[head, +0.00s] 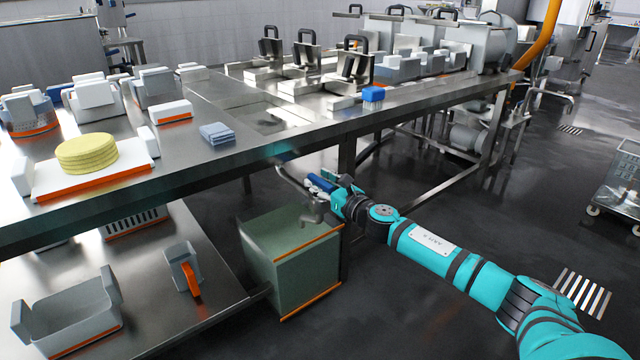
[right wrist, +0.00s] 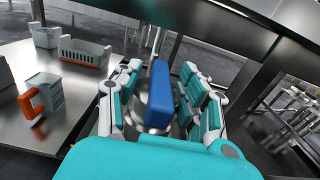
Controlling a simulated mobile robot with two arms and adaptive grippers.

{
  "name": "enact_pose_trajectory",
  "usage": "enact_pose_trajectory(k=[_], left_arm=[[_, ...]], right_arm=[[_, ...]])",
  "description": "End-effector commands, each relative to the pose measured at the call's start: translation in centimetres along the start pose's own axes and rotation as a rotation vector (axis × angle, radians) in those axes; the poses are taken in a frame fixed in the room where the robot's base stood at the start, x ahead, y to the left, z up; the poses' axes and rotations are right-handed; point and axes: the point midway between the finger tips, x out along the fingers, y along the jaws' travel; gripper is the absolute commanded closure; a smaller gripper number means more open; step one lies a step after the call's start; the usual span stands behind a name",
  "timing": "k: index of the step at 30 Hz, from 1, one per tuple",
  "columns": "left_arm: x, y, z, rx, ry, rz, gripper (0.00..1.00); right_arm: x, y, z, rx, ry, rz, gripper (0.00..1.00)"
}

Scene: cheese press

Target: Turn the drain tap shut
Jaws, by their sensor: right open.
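The drain tap has a blue lever handle (head: 320,183) under the front edge of the steel table, above a green-grey bin. In the right wrist view the blue handle (right wrist: 160,95) stands lengthwise between the two fingers. Its metal body shows blurred behind and beside it. My right gripper (head: 335,187) is open at the tap, with a finger on each side of the handle (right wrist: 160,98). Contact with the handle cannot be told. My left gripper is not in view.
The green-grey bin (head: 295,258) stands on the floor beneath the tap. The steel table (head: 180,160) overhangs close above the gripper. A lower shelf (head: 150,335) with a grey tub and a jug lies to the left.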

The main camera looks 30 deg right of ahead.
Motion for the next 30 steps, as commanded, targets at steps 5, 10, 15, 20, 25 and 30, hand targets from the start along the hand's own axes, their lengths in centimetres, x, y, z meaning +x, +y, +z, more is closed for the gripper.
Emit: enact_pose_trajectory(k=[5,10,15,20,25,30], left_arm=[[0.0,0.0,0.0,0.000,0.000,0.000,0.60],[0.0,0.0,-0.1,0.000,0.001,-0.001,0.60],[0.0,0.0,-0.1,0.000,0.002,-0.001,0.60],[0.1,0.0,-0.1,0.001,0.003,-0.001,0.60],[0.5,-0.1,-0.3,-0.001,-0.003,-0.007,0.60],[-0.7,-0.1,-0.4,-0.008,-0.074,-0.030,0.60]], right_arm=[[0.0,0.0,0.0,0.000,0.000,0.000,0.69],[0.0,0.0,0.0,0.000,0.000,0.000,0.91],[0.0,0.0,0.0,0.000,0.000,0.000,1.00],[0.0,0.0,0.0,0.001,0.000,-0.005,1.00],[-0.1,0.1,0.2,0.001,0.001,-0.045,1.00],[0.0,0.3,0.5,0.004,0.001,-0.137,1.00]])
